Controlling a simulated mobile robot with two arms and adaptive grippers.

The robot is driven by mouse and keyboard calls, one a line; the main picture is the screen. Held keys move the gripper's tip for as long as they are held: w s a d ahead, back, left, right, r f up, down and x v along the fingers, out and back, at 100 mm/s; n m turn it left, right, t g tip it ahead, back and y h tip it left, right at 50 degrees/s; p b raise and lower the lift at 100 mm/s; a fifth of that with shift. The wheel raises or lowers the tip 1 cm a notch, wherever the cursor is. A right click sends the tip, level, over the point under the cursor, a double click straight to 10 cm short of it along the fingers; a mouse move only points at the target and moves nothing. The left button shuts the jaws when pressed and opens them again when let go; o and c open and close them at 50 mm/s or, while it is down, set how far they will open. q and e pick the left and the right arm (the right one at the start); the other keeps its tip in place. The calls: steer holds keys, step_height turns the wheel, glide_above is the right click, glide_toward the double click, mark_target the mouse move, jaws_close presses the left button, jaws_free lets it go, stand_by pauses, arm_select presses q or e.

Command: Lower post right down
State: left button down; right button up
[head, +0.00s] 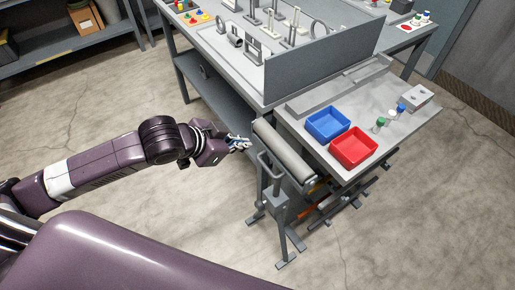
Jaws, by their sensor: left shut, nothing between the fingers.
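A grey post (277,200) with a loop-shaped handle at its top stands upright at the near left corner of the small table. Its feet rest on the concrete floor. My left gripper (239,144) is shut and empty. In the picture it shows just up and left of the post's handle, close to the end of a grey roller (285,152). I cannot tell whether it touches either one. My right gripper is out of the picture.
The small grey table (395,138) holds a blue bin (327,124), a red bin (354,147), small coloured bottles and a grey box (418,97). A larger workbench (222,72) with metal parts stands behind. Floor to the left is clear.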

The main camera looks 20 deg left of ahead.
arm_select(q)
steer(key=p+x, duration=0.1)
steer(key=x, duration=0.6)
steer(key=shift+w+d+f, duration=0.15)
steer(key=shift+w+f, duration=0.05)
steer(key=shift+w, duration=0.1)
steer(key=f, duration=0.1)
steer(key=f+p, duration=0.1)
steer(key=f, duration=0.1)
steer(key=shift+w+f, duration=0.2)
steer(key=shift+w, duration=0.2)
steer(key=shift+a+f, duration=0.2)
steer(key=shift+f, duration=0.45)
step_height(320, 180, down, 6)
steer(key=b, duration=0.1)
steer(key=shift+b, duration=0.4)
steer(key=shift+r, duration=0.15)
